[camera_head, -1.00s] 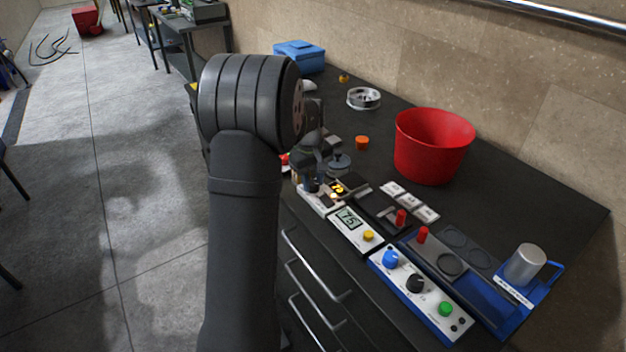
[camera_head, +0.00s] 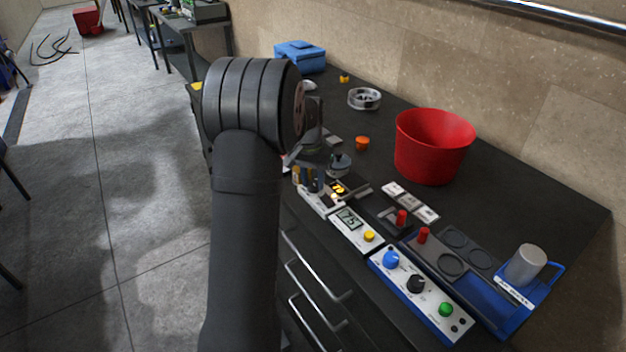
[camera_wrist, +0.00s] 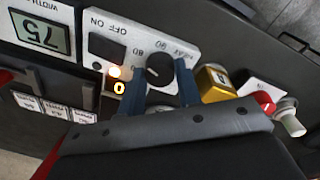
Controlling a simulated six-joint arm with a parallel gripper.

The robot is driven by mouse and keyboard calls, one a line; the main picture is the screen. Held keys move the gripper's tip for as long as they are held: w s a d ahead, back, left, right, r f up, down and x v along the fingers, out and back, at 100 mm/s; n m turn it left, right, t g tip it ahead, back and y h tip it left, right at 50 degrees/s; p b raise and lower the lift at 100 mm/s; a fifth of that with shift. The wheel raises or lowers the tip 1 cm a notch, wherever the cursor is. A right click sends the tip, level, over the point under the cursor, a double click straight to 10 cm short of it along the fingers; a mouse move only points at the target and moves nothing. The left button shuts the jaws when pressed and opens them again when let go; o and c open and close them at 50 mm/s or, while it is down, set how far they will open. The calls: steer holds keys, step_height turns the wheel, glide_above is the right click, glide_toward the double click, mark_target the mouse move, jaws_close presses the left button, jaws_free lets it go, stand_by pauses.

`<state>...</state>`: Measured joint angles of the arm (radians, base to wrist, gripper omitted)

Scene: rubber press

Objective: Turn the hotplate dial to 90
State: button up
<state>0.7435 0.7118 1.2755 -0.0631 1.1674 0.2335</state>
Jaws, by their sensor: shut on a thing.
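The hotplate dial (camera_wrist: 159,68) is a round black knob on a white control panel (camera_wrist: 181,32) in the wrist view. A black OFF/ON switch (camera_wrist: 106,46) is left of the dial. A lit orange readout (camera_wrist: 119,87) is partly hidden by a finger. In the head view my gripper (camera_head: 309,178) is over the hotplate's panel, and the dial cannot be made out there.
A box with a 75 display (camera_wrist: 39,35) is beside the panel. A yellow block (camera_wrist: 214,82) and a red knob (camera_wrist: 264,103) lie close to my right finger. A red bucket (camera_head: 432,148) and a blue control box (camera_head: 420,295) stand farther off on the dark bench.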

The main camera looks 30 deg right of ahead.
mark_target(312, 181)
steer(key=m, duration=0.4)
steer(key=shift+m, duration=0.4)
steer(key=m, duration=0.4)
steer(key=shift+d+m+y, duration=0.1)
steer(key=shift+m+y, duration=0.2)
steer(key=o, duration=1)
steer(key=r, duration=1.1)
steer(key=w+r, duration=0.1)
steer(key=r, duration=0.5)
steer(key=shift+r, duration=0.25)
